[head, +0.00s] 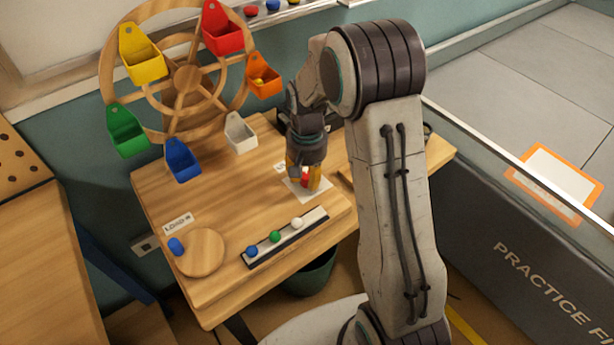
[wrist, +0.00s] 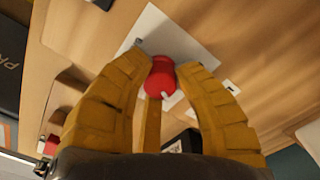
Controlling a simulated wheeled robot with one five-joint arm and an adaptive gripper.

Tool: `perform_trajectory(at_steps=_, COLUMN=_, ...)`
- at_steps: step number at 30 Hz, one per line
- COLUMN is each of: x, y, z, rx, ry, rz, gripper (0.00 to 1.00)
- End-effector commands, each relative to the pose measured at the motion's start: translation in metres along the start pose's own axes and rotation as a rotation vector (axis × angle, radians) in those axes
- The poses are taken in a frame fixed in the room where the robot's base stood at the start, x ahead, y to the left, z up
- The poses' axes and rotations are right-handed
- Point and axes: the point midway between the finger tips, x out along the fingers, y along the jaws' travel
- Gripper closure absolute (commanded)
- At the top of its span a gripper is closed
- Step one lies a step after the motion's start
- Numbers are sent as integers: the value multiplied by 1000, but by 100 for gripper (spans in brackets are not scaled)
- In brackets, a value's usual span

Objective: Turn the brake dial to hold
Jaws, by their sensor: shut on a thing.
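The brake dial (wrist: 160,80) is a red knob with a small white mark, on a white plate (wrist: 177,34) on the wooden table. In the head view the red dial (head: 305,176) shows only partly between my fingers, above the white plate (head: 308,192). My gripper (head: 304,182) points down over it. In the wrist view the yellow fingers of my gripper (wrist: 161,75) are shut on the dial from both sides. Which setting the white mark points at is too small to tell.
A wooden wheel (head: 187,78) with coloured buckets stands at the back left of the table. In front lie a tray with blue, green and white balls (head: 287,237), a round wooden disc (head: 201,253) and a blue piece (head: 176,246). A low wall (head: 520,230) runs along the right.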

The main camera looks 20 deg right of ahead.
Motion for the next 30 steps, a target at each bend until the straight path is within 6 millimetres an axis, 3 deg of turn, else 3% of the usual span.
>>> perform_trajectory(at_steps=12, x=2, y=1, z=2, rx=171, ry=-7, rz=3, gripper=100)
perform_trajectory(at_steps=29, x=2, y=1, z=2, rx=194, ry=-8, rz=4, gripper=100)
perform_trajectory(at_steps=30, x=2, y=1, z=2, rx=194, ry=-8, rz=4, gripper=67)
